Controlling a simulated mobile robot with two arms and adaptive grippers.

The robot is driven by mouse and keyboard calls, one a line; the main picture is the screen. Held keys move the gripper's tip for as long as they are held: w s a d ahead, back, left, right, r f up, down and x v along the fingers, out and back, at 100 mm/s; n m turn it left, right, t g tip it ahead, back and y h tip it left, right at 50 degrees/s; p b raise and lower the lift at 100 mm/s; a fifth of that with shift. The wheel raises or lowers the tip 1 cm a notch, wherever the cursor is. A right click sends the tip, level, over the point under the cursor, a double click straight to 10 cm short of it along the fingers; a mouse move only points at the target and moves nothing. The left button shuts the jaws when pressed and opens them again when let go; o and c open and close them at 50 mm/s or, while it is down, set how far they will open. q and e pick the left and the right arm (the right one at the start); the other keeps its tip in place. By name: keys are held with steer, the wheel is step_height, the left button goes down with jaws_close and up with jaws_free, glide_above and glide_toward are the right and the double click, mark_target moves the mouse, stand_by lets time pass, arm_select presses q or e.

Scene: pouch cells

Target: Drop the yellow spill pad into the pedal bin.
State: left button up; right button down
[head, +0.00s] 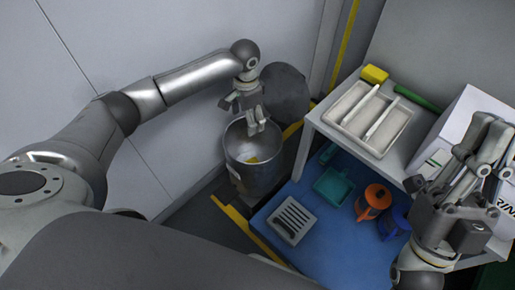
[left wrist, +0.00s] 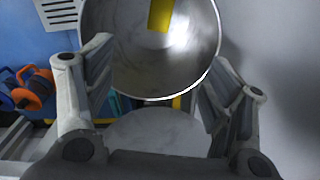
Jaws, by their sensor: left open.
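The pedal bin (head: 253,172) is a grey metal cylinder on the floor, with its round lid (head: 285,93) standing open behind it. A yellow pad (head: 253,160) lies inside the bin; it also shows in the left wrist view (left wrist: 160,15) against the shiny inner wall. My left gripper (head: 257,120) is above the bin's mouth, open and empty, its fingers apart in the left wrist view (left wrist: 160,85). My right gripper (head: 480,150) is over the bench at the right, in front of a white box; its fingertips' gap is unclear.
A white bench (head: 328,130) holds a divided tray (head: 345,106), a yellow block (head: 374,74), a green bar (head: 417,97) and a white box (head: 462,112).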

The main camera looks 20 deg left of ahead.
arm_select(q)
step_height(320, 180, up, 10)
steer(key=shift+f, duration=0.2)
steer(key=shift+f, duration=0.1)
stand_by(0.3)
